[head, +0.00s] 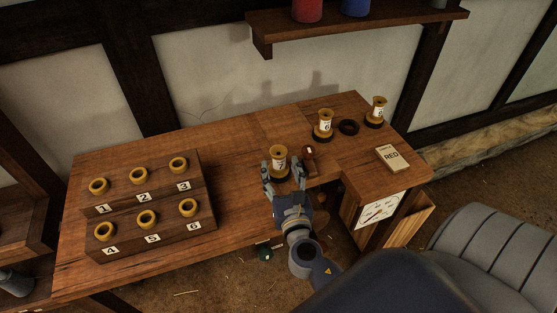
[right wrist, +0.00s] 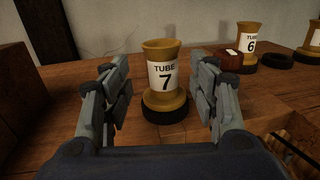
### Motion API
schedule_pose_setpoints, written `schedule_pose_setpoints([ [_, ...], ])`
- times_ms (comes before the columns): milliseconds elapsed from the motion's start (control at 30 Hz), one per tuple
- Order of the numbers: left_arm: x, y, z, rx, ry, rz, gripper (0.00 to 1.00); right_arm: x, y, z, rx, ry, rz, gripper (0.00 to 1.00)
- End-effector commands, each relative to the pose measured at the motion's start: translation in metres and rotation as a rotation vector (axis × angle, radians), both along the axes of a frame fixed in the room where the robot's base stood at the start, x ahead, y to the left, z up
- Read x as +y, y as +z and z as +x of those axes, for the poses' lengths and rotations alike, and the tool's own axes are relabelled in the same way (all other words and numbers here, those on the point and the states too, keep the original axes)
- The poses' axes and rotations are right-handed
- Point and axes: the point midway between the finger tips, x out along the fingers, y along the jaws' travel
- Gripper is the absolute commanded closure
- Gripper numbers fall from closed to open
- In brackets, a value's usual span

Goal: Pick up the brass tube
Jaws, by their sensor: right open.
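A brass tube labelled "TUBE 7" (right wrist: 164,78) stands upright on a dark ring base (right wrist: 165,108) on the wooden bench. It also shows in the head view (head: 278,157). My right gripper (right wrist: 167,92) is open, with one finger on each side of the tube in the wrist view. I cannot tell if the fingers touch it. In the head view the right gripper (head: 276,178) is at the tube, near the bench's front edge. Two more brass tubes stand to the right, one labelled 6 (head: 323,126) and another (head: 378,112). My left gripper is not in view.
A stepped wooden rack (head: 205,185) with brass rings numbered 1 to 6 stands at the left. A reddish-brown object (head: 309,158) sits just right of tube 7. An empty dark ring (head: 348,127) and a "RED" card (head: 393,159) lie further right. The bench (head: 235,150) is bare between rack and tube.

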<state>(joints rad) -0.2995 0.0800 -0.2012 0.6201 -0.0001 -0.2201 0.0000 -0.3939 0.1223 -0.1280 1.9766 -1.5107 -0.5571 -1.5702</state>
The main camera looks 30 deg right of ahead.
Motion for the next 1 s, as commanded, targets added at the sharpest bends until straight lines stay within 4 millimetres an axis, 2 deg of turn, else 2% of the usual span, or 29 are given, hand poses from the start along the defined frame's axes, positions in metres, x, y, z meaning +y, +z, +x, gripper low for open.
schedule_pose_setpoints([
  [367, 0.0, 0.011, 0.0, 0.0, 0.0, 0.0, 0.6, -0.02, -0.006, 0.041, -0.001, -0.001, 0.001, 0.45],
  [667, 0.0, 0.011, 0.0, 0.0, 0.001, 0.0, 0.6, -0.022, -0.008, 0.046, 0.0, -0.001, 0.002, 0.45],
  [700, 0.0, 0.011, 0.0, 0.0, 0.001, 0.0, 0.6, -0.022, -0.008, 0.046, 0.0, -0.001, 0.002, 0.48],
  [933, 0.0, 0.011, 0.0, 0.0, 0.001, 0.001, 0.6, -0.022, -0.008, 0.045, 0.0, -0.001, 0.002, 1.0],
  [1000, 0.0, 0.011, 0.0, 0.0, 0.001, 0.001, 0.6, -0.022, -0.007, 0.046, -0.002, -0.001, 0.001, 1.0],
])
